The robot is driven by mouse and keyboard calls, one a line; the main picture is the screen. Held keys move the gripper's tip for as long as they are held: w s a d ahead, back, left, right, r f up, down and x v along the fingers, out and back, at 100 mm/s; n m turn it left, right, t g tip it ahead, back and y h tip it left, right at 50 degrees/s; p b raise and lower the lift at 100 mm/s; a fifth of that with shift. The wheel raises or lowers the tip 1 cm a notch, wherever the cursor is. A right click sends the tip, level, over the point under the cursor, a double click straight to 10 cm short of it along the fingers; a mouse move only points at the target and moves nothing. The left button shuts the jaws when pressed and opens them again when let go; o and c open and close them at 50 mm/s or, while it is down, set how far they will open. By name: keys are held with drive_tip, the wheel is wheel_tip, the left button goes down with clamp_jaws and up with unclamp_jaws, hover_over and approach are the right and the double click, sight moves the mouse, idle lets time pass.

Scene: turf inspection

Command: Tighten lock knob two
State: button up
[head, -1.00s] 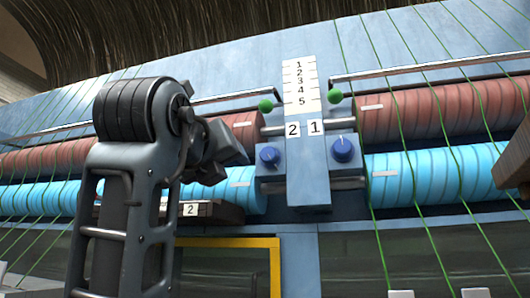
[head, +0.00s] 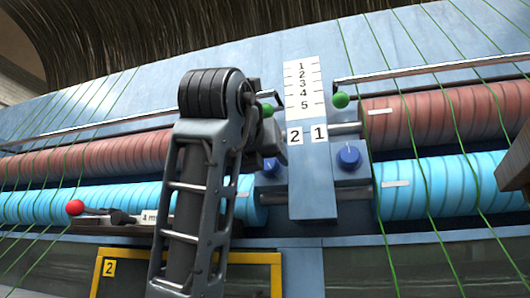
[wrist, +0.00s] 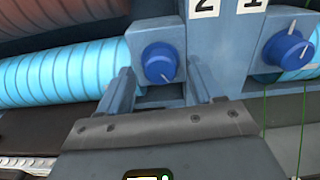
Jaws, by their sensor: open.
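Lock knob two is the left blue knob (wrist: 159,63) on a blue-grey block below the label 2 (wrist: 204,6). A pale mark shows low on its face in the wrist view. My gripper (wrist: 160,88) is open, with one finger on each side of the knob's lower area and the knob beyond the fingertips. I cannot tell whether they touch it. In the head view knob two (head: 269,167) is partly hidden by my arm. The right blue knob, under label 1 (head: 319,134), shows in the head view (head: 348,157) and the wrist view (wrist: 288,49).
Brown rollers (head: 425,115) and cyan rollers (head: 435,184) run to both sides, crossed by green cords. A green ball (head: 341,100) ends a lever by the numbered scale (head: 303,85). A red ball lever (head: 75,208) and a yellow frame (head: 98,272) lie left.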

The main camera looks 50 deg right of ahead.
drive_tip(key=shift+d, duration=0.25)
drive_tip(key=c, duration=1.1)
